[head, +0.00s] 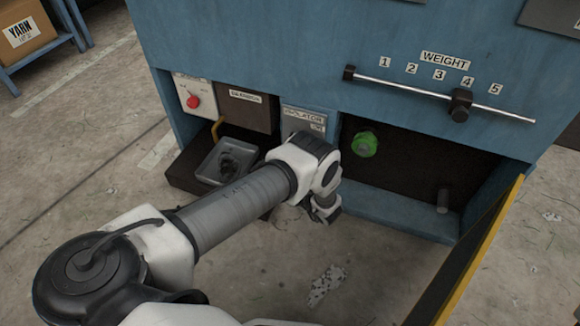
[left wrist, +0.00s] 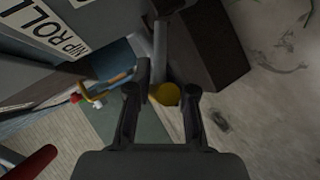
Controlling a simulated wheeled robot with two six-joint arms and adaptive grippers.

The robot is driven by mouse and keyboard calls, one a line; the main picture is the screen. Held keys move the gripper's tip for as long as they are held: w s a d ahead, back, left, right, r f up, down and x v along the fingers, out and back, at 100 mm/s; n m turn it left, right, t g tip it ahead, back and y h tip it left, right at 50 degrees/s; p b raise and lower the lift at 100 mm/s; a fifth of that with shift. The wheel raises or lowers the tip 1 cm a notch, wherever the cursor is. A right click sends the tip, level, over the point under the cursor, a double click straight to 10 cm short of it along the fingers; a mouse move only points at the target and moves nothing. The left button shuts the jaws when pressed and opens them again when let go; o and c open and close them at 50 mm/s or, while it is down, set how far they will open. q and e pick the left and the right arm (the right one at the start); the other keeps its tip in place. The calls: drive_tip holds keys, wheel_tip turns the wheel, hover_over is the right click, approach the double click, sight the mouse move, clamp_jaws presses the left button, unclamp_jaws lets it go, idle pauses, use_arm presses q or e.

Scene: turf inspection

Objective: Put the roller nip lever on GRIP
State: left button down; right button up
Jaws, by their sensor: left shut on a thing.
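My left arm reaches across the head view to the low front of the blue machine, and its gripper (head: 325,208) is partly hidden by the wrist. In the left wrist view my left gripper (left wrist: 161,98) is shut on the roller nip lever, a grey bar with a yellow knob (left wrist: 166,95) between the fingers. A white label reading "NIP ROLL" (left wrist: 45,28) is at the upper left there, cut off by the edge. I cannot read a GRIP mark in either view, so the lever's setting cannot be told. My right gripper is not in view.
A green knob (head: 364,144) sits in the open recess. A yellow-edged panel (head: 465,250) stands at the right. The weight bar (head: 410,90) is above.

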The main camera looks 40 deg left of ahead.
use_arm(q)
drive_tip(key=c, duration=1.1)
unclamp_jaws()
drive_tip(key=shift+d+r, duration=0.1)
drive_tip(key=shift+d, duration=0.05)
drive_tip(key=shift+o, duration=0.2)
drive_tip(key=v, duration=1.2)
